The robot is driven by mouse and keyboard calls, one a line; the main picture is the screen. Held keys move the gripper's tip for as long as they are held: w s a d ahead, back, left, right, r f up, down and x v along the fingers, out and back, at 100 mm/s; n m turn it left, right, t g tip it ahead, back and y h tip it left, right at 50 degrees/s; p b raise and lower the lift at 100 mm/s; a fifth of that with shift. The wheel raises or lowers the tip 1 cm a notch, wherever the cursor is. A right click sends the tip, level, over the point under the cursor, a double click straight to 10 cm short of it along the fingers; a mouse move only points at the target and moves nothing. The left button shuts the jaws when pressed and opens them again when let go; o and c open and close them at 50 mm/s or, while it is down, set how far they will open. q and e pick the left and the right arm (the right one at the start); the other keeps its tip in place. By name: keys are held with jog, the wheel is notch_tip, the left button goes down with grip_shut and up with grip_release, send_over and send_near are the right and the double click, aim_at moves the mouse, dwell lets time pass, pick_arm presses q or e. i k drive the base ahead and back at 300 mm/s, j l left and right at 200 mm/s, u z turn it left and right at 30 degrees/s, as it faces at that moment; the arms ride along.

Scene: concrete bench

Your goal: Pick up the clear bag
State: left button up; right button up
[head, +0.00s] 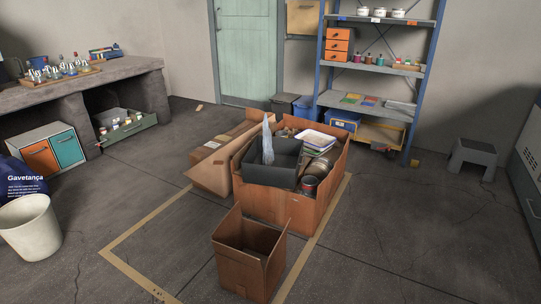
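The clear bag (267,140) is a pale, see-through, upright shape. It stands up out of a dark grey bin (271,179) that sits at the top of a large open cardboard box (308,210) in the middle of the floor. The lower part of the bag is hidden inside the bin. Neither of my grippers shows in the head view.
A small open box (250,265) stands in front. Books (316,142) and a can (309,185) share the large box. A white bucket (29,228) is at left, a grey stool (473,157) at right, shelves (371,97) behind. Floor is clear front right.

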aim_at(268, 159)
jog(key=i+l, duration=0.3)
jog(key=i+l+u, duration=0.1)
jog(key=i+l, duration=0.2)
jog(key=l, duration=0.15)
jog(key=i+l+u, duration=0.1)
jog(key=i+l, duration=0.15)
jog(key=l, duration=0.2)
jog(key=i+l, duration=0.25)
jog(key=l, duration=0.15)
jog(key=i+l+u, duration=0.1)
jog(key=i+l, duration=0.2)
jog(key=l, duration=0.15)
